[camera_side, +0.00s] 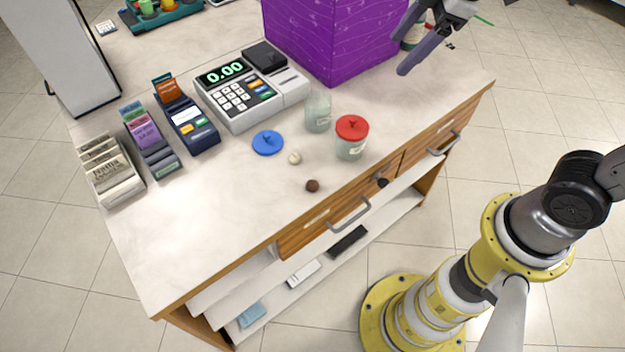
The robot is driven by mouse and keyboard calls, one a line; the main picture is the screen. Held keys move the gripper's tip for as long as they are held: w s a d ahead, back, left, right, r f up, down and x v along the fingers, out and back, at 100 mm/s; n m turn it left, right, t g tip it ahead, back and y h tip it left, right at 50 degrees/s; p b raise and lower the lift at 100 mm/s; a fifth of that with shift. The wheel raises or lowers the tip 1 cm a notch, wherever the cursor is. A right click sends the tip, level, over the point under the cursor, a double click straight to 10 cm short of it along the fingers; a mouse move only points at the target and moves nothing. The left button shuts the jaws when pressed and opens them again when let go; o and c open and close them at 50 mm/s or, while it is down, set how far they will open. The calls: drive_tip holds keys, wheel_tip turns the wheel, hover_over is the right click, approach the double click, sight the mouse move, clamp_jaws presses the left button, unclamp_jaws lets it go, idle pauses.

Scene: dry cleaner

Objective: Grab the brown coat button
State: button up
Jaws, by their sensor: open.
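A small dark brown round thing, which looks like the brown coat button (312,186), lies on the pale counter (215,235) near its front edge. A small cream round thing (295,158) lies a little behind it and to its left. My gripper (408,52) is at the top right, above the back right part of the counter beside the purple box. It is open, with nothing seen between its fingers, and well apart from the brown button. Part of the gripper is cut off by the top edge.
A glass jar with a red lid (351,128), an open glass jar (318,112) and a loose blue lid (268,143) stand near the button. A cash register (238,95), card holders (148,140) and a large purple box (330,40) stand behind. The counter's front left is clear.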

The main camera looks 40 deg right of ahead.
drive_tip(key=w+a+f+n+g, duration=0.35)
drive_tip(key=w+a+f, duration=0.25)
drive_tip(key=a+f, duration=0.25)
drive_tip(key=n, duration=0.1)
approach(313, 183)
drive_tip(key=f, duration=0.1)
drive_tip(key=f+g, duration=0.1)
drive_tip(key=f, duration=0.1)
drive_tip(key=shift+w+d, duration=0.1)
drive_tip(key=shift+w, duration=0.3)
drive_tip(key=shift+w+a+f, duration=0.1)
drive_tip(key=shift+a+f, duration=0.15)
drive_tip(key=shift+f, duration=0.6)
drive_tip(key=shift+a+f, duration=0.2)
drive_tip(key=shift+f, duration=0.65)
drive_tip(key=shift+w+a+f, duration=0.1)
drive_tip(key=shift+a+f, duration=0.15)
drive_tip(key=shift+f, duration=0.65)
clamp_jaws()
